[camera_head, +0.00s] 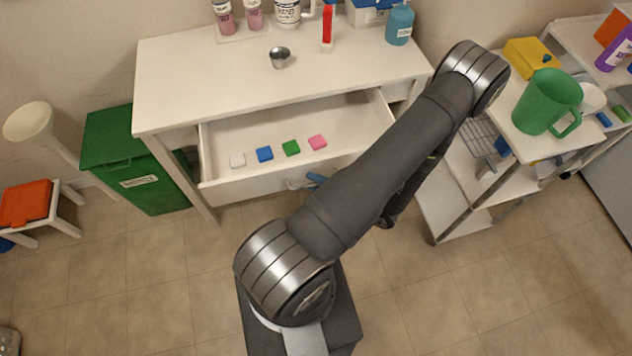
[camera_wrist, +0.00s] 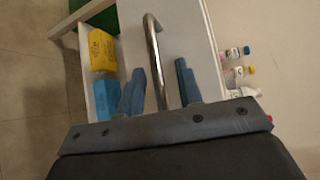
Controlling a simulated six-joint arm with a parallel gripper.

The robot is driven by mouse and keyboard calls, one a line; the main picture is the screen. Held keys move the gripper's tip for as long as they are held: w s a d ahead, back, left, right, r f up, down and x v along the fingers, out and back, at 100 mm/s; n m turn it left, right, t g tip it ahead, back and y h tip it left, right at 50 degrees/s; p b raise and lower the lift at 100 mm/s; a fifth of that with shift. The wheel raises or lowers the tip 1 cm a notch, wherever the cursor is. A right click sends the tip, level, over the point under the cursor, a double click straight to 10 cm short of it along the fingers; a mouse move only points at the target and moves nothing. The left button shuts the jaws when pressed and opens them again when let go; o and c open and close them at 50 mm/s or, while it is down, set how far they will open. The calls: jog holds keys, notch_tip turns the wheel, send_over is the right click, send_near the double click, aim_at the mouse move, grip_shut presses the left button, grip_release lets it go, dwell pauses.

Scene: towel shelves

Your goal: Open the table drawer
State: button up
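The white table drawer (camera_head: 245,188) stands pulled out from under the tabletop, and its inside shows in the head view. Its metal bar handle (camera_wrist: 155,50) runs between the two blue-grey fingers of my gripper (camera_wrist: 160,66) in the wrist view. A finger lies on each side of the bar, with a gap visible on both sides, so my gripper looks open around the handle. Contact cannot be made out. In the head view my arm hides most of the gripper and the drawer's right front; one end of the handle (camera_head: 297,184) shows.
Small white, blue (camera_head: 264,154), green and pink blocks lie in the drawer. A metal cup (camera_head: 280,57) and bottles stand on the white table (camera_head: 200,75). A green bin (camera_head: 125,150) is at left, a shelf cart (camera_head: 455,205) at right.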

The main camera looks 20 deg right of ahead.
dwell(0.4)
jog(key=v, duration=1.7)
jog(key=shift+s, duration=0.2)
jog(key=shift+w, duration=0.1)
jog(key=shift+x, duration=8.6)
jog(key=shift+d, duration=0.1)
jog(key=v, duration=1.6)
